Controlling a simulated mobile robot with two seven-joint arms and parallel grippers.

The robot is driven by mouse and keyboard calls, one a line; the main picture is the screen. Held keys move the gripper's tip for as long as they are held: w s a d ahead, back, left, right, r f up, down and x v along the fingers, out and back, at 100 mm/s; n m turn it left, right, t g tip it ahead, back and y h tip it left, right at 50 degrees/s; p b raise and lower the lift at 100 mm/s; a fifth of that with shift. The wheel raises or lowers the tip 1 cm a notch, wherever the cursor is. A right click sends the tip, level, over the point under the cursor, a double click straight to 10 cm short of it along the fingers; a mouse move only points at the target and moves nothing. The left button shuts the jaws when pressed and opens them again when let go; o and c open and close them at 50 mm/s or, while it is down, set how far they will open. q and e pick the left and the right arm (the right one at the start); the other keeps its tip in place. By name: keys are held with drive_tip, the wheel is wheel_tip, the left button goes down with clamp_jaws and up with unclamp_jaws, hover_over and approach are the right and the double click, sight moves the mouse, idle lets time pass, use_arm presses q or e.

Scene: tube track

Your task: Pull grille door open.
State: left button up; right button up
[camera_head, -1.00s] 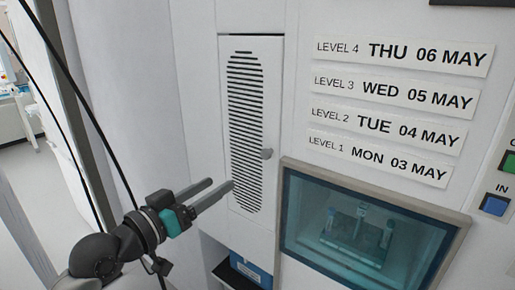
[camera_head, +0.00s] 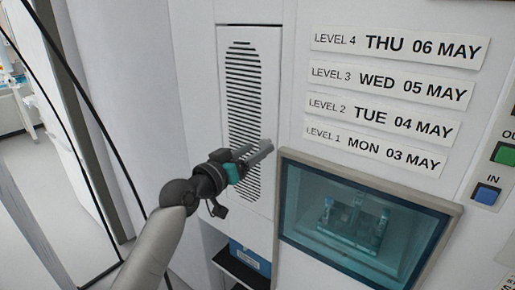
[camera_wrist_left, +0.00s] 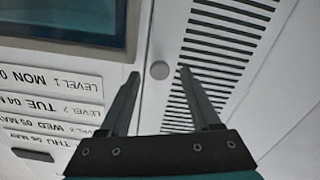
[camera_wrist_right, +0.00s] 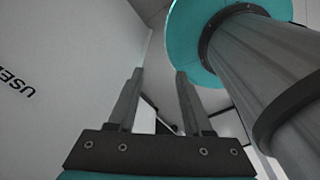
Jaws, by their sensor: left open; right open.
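The grille door (camera_head: 244,80) is a tall white panel with dark slats, and it appears shut in the head view. Its slats also show in the left wrist view (camera_wrist_left: 232,45). A small round grey knob (camera_wrist_left: 159,70) sits beside the slats, between the tips of my left gripper's fingers as seen in that view. Whether the fingers reach around it in depth, I cannot tell. My left gripper (camera_head: 268,148) is open in front of the door and hides the knob in the head view. My right gripper (camera_wrist_right: 158,72) is open and empty, away from the door.
A framed glass window (camera_head: 365,215) with a tube rack behind it is right of the door's lower part. Level and date labels (camera_head: 395,95) are above it. A blue box (camera_head: 250,257) sits in an open recess below the door. A white wall is at the left.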

use_arm(q)
drive_tip(key=shift+w+d, duration=0.45)
drive_tip(key=shift+w, duration=0.1)
clamp_jaws()
idle(1.2)
